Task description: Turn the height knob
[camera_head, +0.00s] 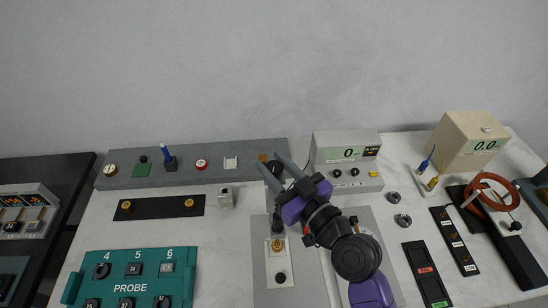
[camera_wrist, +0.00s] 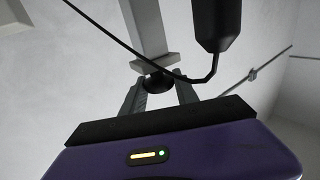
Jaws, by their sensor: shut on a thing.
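A dark round knob (camera_wrist: 158,82) sits between the fingertips of my gripper (camera_wrist: 160,84) in the wrist view, at the end of a grey post (camera_wrist: 148,30) with a wider collar. My gripper is shut on this knob.
A black probe body (camera_wrist: 217,25) with a thin cable hangs close beside the fingers. A display box (camera_head: 345,155) stands right of the gripper. A grey panel (camera_head: 215,178) with several controls lies to the left, and a teal PROBE box (camera_head: 130,262) stands in front left.

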